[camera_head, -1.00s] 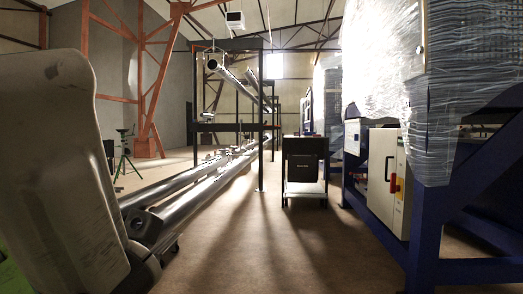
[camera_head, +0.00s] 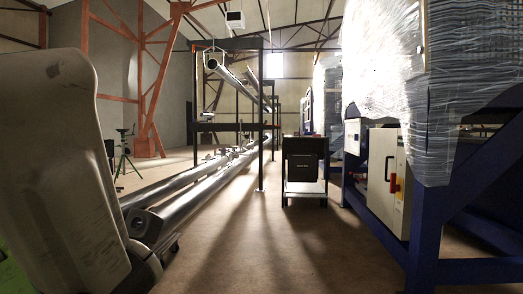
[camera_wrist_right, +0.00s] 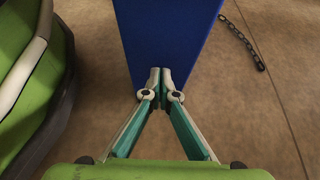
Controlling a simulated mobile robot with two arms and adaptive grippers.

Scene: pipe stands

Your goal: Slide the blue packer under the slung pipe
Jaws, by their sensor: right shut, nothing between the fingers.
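In the right wrist view my right gripper (camera_wrist_right: 160,82) is shut, with its fingertips together and nothing between them. A flat blue surface (camera_wrist_right: 168,30) lies straight ahead of the fingertips, narrowing towards them. It may be the blue packer; I cannot tell whether the fingertips touch it. In the head view a shiny pipe (camera_head: 228,75) hangs slanted high in the dark rack, with a hook or sling at its near end. More long pipes (camera_head: 190,200) lie low along the left. Neither gripper shows in the head view.
A dark rack (camera_head: 261,150) stands mid-left. A black trolley (camera_head: 304,165) stands in the aisle. A blue machine frame (camera_head: 425,235) with a pale cabinet (camera_head: 388,175) fills the right. A chain (camera_wrist_right: 243,42) lies on the brown floor. The aisle floor between is clear.

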